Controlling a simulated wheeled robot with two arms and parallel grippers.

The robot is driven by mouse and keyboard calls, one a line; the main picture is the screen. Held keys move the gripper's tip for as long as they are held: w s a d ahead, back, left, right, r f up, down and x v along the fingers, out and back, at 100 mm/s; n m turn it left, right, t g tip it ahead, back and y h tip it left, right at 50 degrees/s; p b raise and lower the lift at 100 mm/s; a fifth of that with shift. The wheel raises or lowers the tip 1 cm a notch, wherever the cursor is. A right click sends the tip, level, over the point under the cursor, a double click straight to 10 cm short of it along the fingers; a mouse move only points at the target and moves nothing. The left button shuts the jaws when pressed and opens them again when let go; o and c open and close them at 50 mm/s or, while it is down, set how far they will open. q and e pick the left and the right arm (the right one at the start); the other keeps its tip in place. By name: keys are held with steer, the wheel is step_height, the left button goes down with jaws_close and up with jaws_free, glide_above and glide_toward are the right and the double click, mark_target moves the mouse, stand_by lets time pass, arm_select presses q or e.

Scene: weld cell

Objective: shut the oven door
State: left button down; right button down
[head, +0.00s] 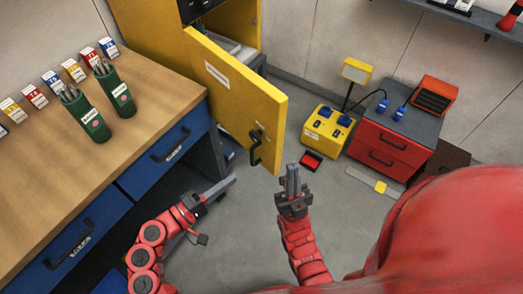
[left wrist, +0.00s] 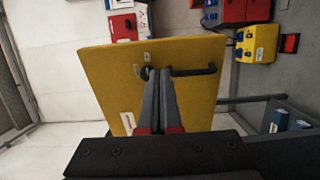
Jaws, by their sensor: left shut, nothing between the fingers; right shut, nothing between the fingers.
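The yellow oven (head: 160,28) stands at the back left, and its yellow door (head: 232,92) is swung open toward me. A black handle (head: 256,147) is on the door near its free edge. My left gripper (head: 232,180) is shut and empty, below and left of the handle in the head view. In the left wrist view its fingertips (left wrist: 160,72) overlap the door (left wrist: 108,82) beside the handle (left wrist: 196,71); I cannot tell whether they touch. My right gripper (head: 291,168) is shut and empty, right of the door's free edge, pointing up in the picture.
A wooden-topped workbench (head: 40,175) with blue drawers fills the left, holding green rod holders (head: 90,118) and small boxes. A yellow socket box (head: 326,129), a small red tray (head: 311,160) and a red drawer cabinet (head: 378,153) stand right of the door. Grey floor is open between.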

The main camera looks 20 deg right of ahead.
mark_target(272, 149)
arm_select(q)
steer(key=p+x, duration=0.3)
steer(key=x, duration=0.9)
steer(key=shift+d+p, duration=0.15)
steer(key=shift+p, duration=0.25)
steer(key=shift+w+d+f, duration=0.1)
steer(key=shift+w+d, duration=0.15)
steer(key=shift+d, duration=0.25)
